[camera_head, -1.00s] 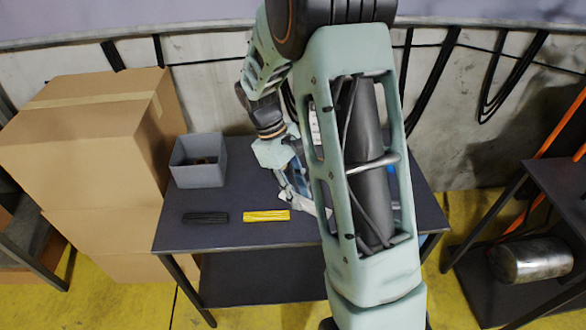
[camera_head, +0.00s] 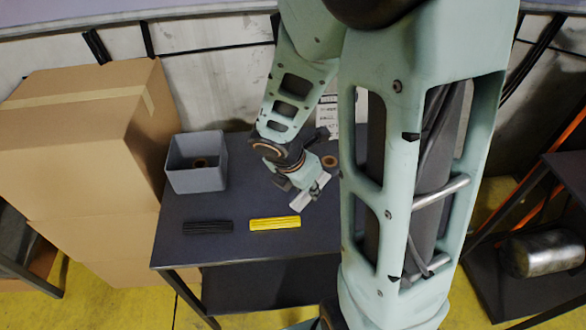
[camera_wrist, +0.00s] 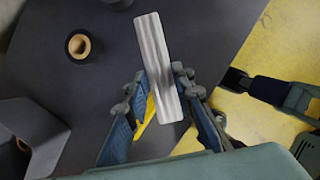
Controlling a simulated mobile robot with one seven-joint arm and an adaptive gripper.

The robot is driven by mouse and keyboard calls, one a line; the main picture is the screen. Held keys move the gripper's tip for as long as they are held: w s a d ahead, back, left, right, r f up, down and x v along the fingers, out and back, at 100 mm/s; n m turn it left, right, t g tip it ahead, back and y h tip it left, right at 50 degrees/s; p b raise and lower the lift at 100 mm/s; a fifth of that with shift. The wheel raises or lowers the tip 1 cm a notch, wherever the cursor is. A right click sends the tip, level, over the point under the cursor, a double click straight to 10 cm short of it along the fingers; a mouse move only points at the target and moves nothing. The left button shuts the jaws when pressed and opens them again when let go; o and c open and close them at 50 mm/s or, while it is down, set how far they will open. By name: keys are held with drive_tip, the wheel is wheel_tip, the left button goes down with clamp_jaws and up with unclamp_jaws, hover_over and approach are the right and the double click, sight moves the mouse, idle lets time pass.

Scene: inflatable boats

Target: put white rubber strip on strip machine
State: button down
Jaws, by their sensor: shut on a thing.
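The white rubber strip (camera_wrist: 160,60) is a pale ribbed bar between the fingers of my gripper (camera_wrist: 159,86). My gripper is shut on it, and the strip reaches well past the fingertips over the dark table. In the head view the strip (camera_head: 301,203) shows small and pale below my gripper (camera_head: 306,190), right of the yellow strip (camera_head: 274,223). The yellow strip shows partly behind the fingers in the wrist view (camera_wrist: 146,112). A black strip (camera_head: 208,227) lies left of it. I cannot make out the strip machine; my arm hides the table's right part.
A grey bin (camera_head: 195,178) stands at the back left of the dark table (camera_head: 225,252). A brown ring (camera_head: 330,162) lies near my gripper. Cardboard boxes (camera_head: 75,150) stand left of the table. A metal cylinder (camera_head: 541,255) is on a stand at right.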

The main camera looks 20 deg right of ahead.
drive_tip(key=w+f, duration=0.3)
drive_tip(key=w, duration=0.4)
hover_over(295, 190)
drive_tip(key=f, duration=0.5)
drive_tip(key=shift+s+f+b, duration=0.1)
drive_tip(key=shift+s+b, duration=0.2)
drive_tip(key=shift+b, duration=0.05)
drive_tip(key=shift+w+f, duration=0.15)
drive_tip(key=shift+f, duration=0.05)
drive_tip(key=shift+w+f+b, duration=0.1)
drive_tip(key=shift+f+b, duration=0.35)
drive_tip(key=shift+f, duration=1.1)
drive_tip(key=shift+f, duration=0.2)
drive_tip(key=c, duration=2)
unclamp_jaws()
drive_tip(key=shift+o, duration=0.3)
drive_tip(key=shift+r, duration=0.15)
